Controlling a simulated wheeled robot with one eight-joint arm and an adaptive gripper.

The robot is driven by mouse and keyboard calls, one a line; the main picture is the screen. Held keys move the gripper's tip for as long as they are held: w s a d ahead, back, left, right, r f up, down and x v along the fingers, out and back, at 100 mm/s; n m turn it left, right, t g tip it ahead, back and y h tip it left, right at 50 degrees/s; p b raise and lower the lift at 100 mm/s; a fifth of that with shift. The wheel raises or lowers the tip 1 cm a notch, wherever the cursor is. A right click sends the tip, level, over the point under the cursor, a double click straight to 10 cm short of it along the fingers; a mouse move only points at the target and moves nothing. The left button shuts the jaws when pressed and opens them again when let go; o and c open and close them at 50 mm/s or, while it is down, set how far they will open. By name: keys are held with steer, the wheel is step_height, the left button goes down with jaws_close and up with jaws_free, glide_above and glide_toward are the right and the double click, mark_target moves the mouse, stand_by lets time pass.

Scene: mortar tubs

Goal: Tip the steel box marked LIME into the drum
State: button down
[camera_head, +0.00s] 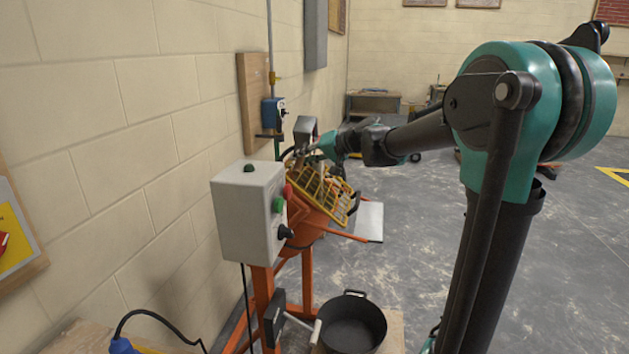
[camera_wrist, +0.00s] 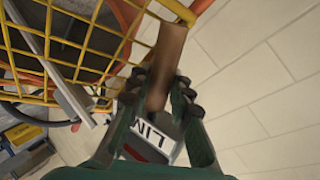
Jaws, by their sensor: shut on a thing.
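The steel box marked LIME shows in the wrist view as a pale label (camera_wrist: 158,136) with the letters LIM readable, partly covered by my fingers. My gripper (camera_wrist: 160,88) is shut on its brown handle (camera_wrist: 169,55). In the head view my gripper (camera_head: 322,150) is over the upper part of the orange drum (camera_head: 308,216). A grey shape beside it there may be the box, but I cannot tell. A yellow wire guard (camera_head: 322,190) covers the drum's mouth; its bars (camera_wrist: 75,45) fill the wrist view's upper left. The box's contents are hidden.
A grey control box (camera_head: 248,210) with buttons stands in front of the drum, near the block wall. A black pot (camera_head: 352,323) sits below on a board. A pale flat panel (camera_head: 369,222) is right of the drum. The floor to the right is open.

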steer(key=shift+d+r+t+y, duration=0.25)
steer(key=shift+t+y, duration=0.15)
steer(key=shift+y, duration=0.7)
stand_by(0.6)
steer(key=shift+s+d+r+m+t+y+b, duration=0.15)
steer(key=shift+d+m+t+y, duration=0.2)
steer(key=shift+y, duration=0.4)
steer(key=shift+w+d+m+t+y+b, duration=0.15)
steer(key=shift+m+t+y, duration=0.25)
steer(key=shift+y, duration=0.35)
stand_by(0.7)
steer(key=shift+s+a, duration=0.1)
stand_by(0.8)
steer(key=h, duration=0.1)
steer(key=a+n+g+h, duration=0.1)
steer(key=h, duration=0.1)
steer(key=shift+g, duration=0.25)
steer(key=shift+f, duration=0.25)
steer(key=shift+h, duration=0.3)
steer(key=shift+a, duration=0.1)
